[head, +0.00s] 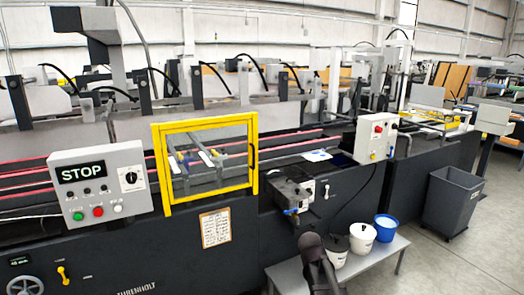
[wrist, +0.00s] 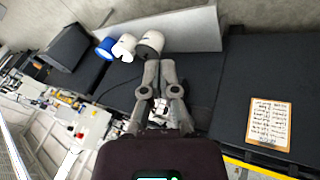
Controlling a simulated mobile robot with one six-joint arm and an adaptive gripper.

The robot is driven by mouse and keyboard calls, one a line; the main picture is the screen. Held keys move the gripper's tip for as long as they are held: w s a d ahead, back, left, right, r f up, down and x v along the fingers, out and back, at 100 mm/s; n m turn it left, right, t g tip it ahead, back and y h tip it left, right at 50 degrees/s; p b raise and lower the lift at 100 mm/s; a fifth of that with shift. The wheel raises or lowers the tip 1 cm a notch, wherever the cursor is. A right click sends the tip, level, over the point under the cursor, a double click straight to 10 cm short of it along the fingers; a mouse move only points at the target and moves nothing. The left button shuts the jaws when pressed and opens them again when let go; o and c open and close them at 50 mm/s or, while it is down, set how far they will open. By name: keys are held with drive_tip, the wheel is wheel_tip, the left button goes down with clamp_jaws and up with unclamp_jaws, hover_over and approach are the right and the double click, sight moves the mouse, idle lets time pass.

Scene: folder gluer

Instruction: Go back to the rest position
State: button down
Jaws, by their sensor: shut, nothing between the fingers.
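My gripper (wrist: 160,72) shows in the wrist view with its two grey fingers side by side, shut and empty. The wrist view is turned round, and the fingers appear in front of the machine's dark side, near the white bench and its buckets. In the head view a dark part of my arm rises at the bottom edge, just left of the buckets; the fingers cannot be made out there.
The long folder gluer has a STOP panel (head: 99,181), a yellow-framed guard (head: 254,160) that looks closed, and a small dark box with a blue lever. A low bench (head: 379,262) holds a white bucket (head: 362,239) and blue bucket (head: 386,228). A grey bin (head: 452,203) stands right, with open floor nearby.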

drive_tip(key=s+a+g+y, duration=0.1)
drive_tip(key=s+g+y, duration=0.1)
drive_tip(key=s, duration=0.6)
drive_tip(key=s+a+f+m+g+y, duration=0.1)
drive_tip(key=s+a+g+y, duration=0.1)
drive_tip(key=s, duration=0.7)
drive_tip(key=shift+a+f+p, duration=0.25)
drive_tip(key=shift+p, duration=0.05)
